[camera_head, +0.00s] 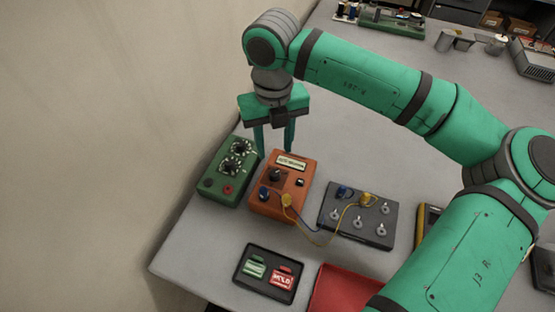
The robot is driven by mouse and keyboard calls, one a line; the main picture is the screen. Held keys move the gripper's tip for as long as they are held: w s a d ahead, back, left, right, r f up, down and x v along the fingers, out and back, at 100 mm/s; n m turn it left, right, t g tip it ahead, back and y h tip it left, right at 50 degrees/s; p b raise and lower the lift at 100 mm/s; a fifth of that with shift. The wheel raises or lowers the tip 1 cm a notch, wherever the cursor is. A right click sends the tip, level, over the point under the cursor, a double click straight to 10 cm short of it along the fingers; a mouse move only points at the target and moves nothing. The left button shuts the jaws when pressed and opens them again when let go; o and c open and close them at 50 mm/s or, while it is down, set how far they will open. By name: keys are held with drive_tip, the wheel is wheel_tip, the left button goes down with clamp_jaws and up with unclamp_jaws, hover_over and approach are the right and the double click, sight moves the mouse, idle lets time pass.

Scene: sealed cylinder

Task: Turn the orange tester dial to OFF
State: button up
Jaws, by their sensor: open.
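The orange tester (269,206) stands on the grey bench, left of centre. Its dark dial (275,174) is on the upper part of its top face, below a pale label plate. The dial's pointer setting is too small to read. My gripper (275,154) points down with two green fingers apart, at the back edge of the tester, just behind the dial in the picture. It holds nothing. I cannot tell how high the fingertips are above the tester. Blue and yellow plugs sit in the tester's front part, with leads running right.
A green box with two dials (223,187) stands close left of the tester. A dark terminal block (361,230) is to the right, joined by leads. A black tray (246,281) with green and red tags and a red bin (340,290) lie in front. The bench behind is fairly clear.

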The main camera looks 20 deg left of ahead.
sight(275, 172)
wheel_tip(275, 172, down, 10)
idle(0.5)
clamp_jaws()
